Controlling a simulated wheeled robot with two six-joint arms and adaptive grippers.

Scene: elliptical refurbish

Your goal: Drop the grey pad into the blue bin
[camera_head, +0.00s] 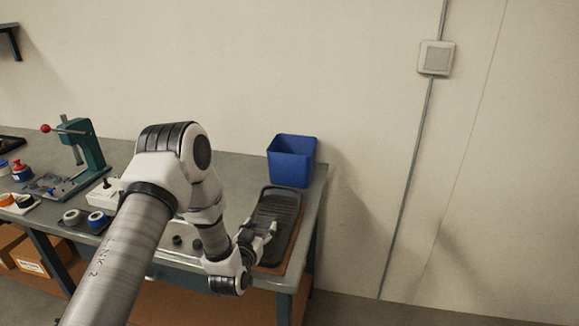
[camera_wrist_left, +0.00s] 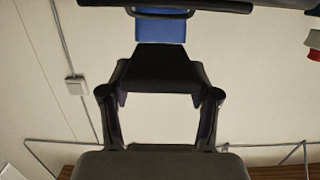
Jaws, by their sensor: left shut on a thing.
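The grey pad (camera_head: 284,212) looks like a dark, ribbed, long piece lying at the right end of the bench; where it ends and the black tray-like part around it begins is hard to tell. My left gripper (camera_head: 268,228) is at its near part. In the left wrist view the fingers of my left gripper (camera_wrist_left: 160,92) stand either side of a dark piece (camera_wrist_left: 160,68), and they are shut on it; it appears to be the pad. The blue bin (camera_head: 291,163) stands upright just behind, at the bench's back right corner. It also shows in the left wrist view (camera_wrist_left: 158,28). My right gripper is out of view.
The bench (camera_head: 235,151) ends just right of the bin. A green press (camera_head: 84,147) with a red knob stands at the left, near tape rolls (camera_head: 97,220) and small bottles. Round dark knobs (camera_head: 196,243) lie left of the gripper. My left arm hides the bench middle.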

